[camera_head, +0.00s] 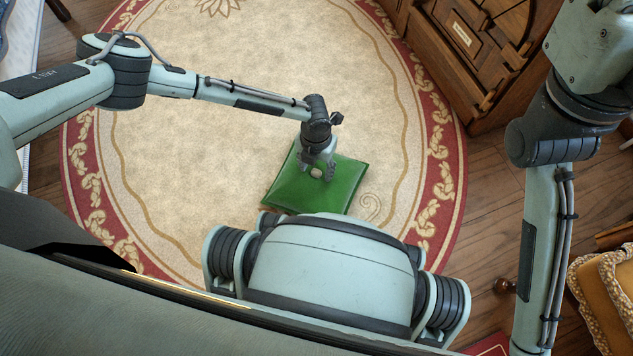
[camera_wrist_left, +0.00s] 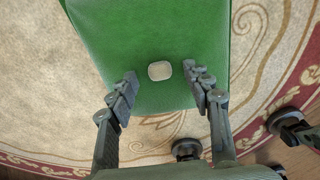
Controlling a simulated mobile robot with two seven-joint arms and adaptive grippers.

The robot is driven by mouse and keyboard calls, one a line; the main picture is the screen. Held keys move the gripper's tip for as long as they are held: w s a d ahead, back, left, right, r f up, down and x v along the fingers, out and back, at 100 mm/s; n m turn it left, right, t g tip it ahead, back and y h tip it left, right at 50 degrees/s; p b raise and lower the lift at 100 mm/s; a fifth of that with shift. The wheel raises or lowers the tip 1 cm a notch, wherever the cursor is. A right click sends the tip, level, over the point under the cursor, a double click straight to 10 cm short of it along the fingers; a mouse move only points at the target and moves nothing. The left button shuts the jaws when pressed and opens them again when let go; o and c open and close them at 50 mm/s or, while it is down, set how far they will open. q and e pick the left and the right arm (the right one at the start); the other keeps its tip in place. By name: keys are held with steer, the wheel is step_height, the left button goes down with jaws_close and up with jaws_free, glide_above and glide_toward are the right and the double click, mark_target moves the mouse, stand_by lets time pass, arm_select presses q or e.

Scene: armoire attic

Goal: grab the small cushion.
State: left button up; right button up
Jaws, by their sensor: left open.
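A small green cushion (camera_head: 283,188) lies flat on the round rug in the head view, in front of my body. It fills the upper middle of the left wrist view (camera_wrist_left: 150,30), with a small pale oval patch (camera_wrist_left: 160,70) on its face. My left gripper (camera_head: 318,172) is directly over the cushion. In the left wrist view the left gripper's two fingers (camera_wrist_left: 164,83) are spread apart on either side of the patch, with nothing between them. Whether the fingertips touch the cushion I cannot tell. My right arm is at the right of the head view; its gripper is out of frame.
A round beige rug (camera_head: 240,110) with a red patterned border covers the wooden floor (camera_head: 497,200). A carved wooden armoire (camera_head: 465,50) stands at the upper right. A yellow cushioned item with braided trim (camera_head: 605,300) is at the lower right. The rug around the green cushion is clear.

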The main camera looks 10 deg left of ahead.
arm_select(q)
steer(key=shift+f, duration=0.55)
jaws_close()
steer(key=shift+r, duration=0.1)
